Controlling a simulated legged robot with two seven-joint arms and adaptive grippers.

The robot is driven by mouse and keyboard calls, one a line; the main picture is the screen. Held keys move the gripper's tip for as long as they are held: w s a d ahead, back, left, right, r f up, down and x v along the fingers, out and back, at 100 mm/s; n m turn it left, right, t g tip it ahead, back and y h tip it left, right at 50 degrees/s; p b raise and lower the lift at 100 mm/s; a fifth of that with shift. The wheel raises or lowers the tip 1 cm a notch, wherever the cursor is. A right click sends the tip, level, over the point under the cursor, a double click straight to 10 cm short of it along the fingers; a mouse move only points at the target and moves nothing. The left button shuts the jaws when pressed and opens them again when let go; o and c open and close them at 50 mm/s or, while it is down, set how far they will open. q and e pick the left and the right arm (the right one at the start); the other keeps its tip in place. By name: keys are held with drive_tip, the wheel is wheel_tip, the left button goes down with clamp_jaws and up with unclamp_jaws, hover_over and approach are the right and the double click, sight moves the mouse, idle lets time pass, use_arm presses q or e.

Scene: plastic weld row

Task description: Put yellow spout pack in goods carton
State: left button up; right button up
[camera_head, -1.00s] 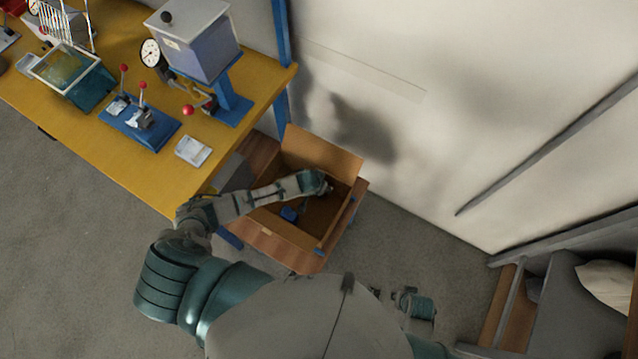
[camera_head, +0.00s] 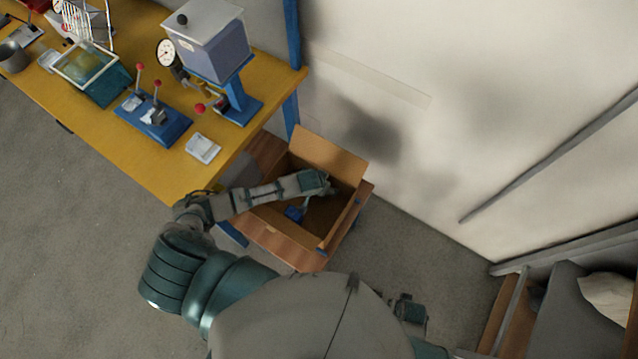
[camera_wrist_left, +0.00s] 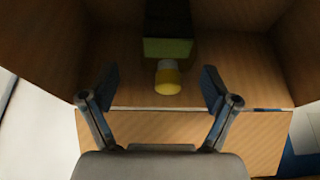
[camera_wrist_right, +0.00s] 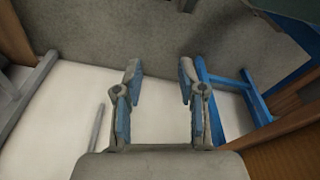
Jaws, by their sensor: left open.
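The open goods carton (camera_head: 329,150) stands on a wooden-topped stand, and my left arm reaches into it. In the left wrist view, its brown inside walls (camera_wrist_left: 235,75) surround my left gripper (camera_wrist_left: 160,88). That gripper is open, with its fingers apart. A small yellow piece with a white upper part (camera_wrist_left: 168,78), likely the yellow spout pack, shows between and beyond the fingertips, inside the carton; I see no finger touching it. A dark block with a green face (camera_wrist_left: 168,35) is right behind it. My right gripper (camera_wrist_right: 158,85) is open and empty, away from the carton.
The yellow bench (camera_head: 150,165) at left holds a teal bin (camera_head: 95,75), a blue lever fixture (camera_head: 155,118), a gauge machine (camera_head: 210,45) and a small white item (camera_head: 203,148). A pale wall stands behind the carton. Bare floor (camera_head: 60,230) lies at left.

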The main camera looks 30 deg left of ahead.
use_arm(q)
drive_tip(key=p+v, duration=0.1)
drive_tip(key=v, duration=0.5)
drive_tip(key=shift+s+a+r, duration=0.2)
drive_tip(key=shift+a+r, duration=0.05)
drive_tip(key=shift+r, duration=0.05)
use_arm(e)
drive_tip(key=shift+s+f, duration=0.4)
drive_tip(key=shift+f, duration=0.35)
drive_tip(key=shift+s+f, duration=0.4)
drive_tip(key=shift+f, duration=0.35)
drive_tip(key=shift+s+f, duration=0.4)
drive_tip(key=shift+f, duration=0.35)
